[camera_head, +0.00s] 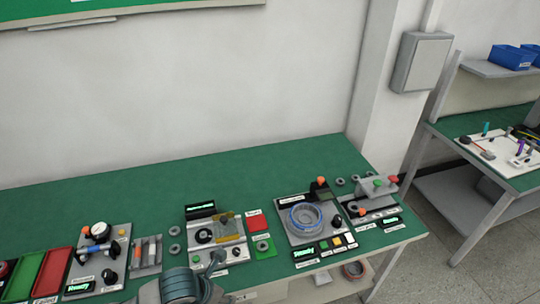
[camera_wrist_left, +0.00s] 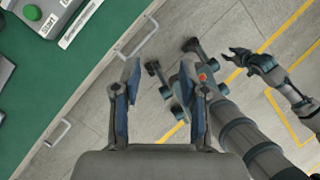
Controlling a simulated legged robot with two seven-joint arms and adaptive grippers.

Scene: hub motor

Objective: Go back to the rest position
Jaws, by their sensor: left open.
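My left gripper (camera_wrist_left: 160,68) is open and empty in the left wrist view, with its two fingers apart above the grey floor beside the table edge. My right gripper (camera_wrist_left: 238,58) shows small at the upper right of the left wrist view, over the floor. The green-topped table (camera_head: 225,170) carries the hub motor (camera_head: 305,217) on a grey station.
Stations with Ready displays line the table. A red tray (camera_head: 52,270) sits at the left. A metal handle (camera_wrist_left: 143,40) sticks out from the table's front near my left gripper. A second table (camera_head: 470,122) stands at the right. The back of the green table is clear.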

